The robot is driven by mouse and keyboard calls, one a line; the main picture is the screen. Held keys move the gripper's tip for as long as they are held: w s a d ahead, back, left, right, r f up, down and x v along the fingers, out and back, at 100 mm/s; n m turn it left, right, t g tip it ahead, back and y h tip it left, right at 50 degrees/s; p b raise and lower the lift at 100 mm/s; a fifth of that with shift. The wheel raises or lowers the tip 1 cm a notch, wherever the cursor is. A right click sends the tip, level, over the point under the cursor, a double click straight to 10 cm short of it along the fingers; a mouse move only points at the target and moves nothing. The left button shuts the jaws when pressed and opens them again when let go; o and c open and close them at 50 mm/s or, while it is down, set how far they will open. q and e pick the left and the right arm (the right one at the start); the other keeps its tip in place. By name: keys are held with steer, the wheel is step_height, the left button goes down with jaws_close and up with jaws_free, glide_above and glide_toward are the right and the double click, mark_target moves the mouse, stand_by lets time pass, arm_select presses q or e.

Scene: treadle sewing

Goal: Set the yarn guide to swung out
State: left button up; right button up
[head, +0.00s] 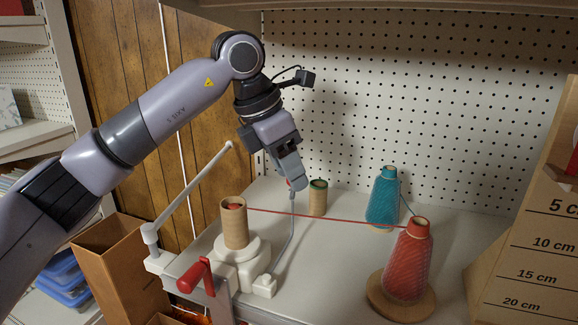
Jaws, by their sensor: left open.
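The yarn winder (237,272) is white and stands on the grey table, with a brown cardboard tube (235,228) upright on it. A thin grey bent wire arm, which looks like the yarn guide (290,240), rises from the winder's front right foot, to the right of the tube. My left gripper (296,183) points down at the wire's upper end. Its jaws are open; the gap between the fingers is hard to see, and I cannot tell whether they touch the wire. Red yarn (340,220) runs from the tube past the wire to the red cone. My right gripper is out of view.
A white rod (192,190) slants up at the winder's left; a red crank handle (195,275) is in front. A red yarn cone (408,265), a teal cone (384,198) and a green-topped tube (318,199) stand to the right. A pegboard (430,90) closes the back.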

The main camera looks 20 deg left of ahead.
arm_select(q)
steer(key=shift+d+f, duration=0.1)
steer(key=shift+f, duration=0.05)
jaws_close()
steer(key=shift+d, duration=0.1)
